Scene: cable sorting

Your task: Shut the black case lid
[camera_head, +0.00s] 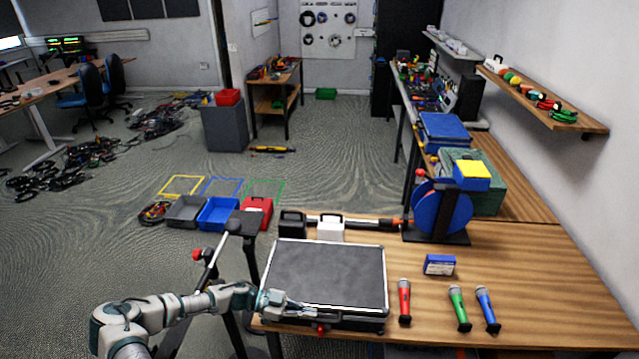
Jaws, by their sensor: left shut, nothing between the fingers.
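The black case (335,272) lies on the near left part of the wooden table. Its dark, flat lid with a silver rim lies down over the body. I cannot tell whether a thin gap is left at the front edge. My left gripper (298,305) is shut and empty, at the front left part of the lid, with its fingertips at or just above the front rim. Whether it touches the lid is unclear. My right gripper is not in view.
Red (404,300), green (459,308) and blue (487,308) microphones lie right of the case. A small blue box (439,265) and a blue cable reel (440,210) stand behind them.

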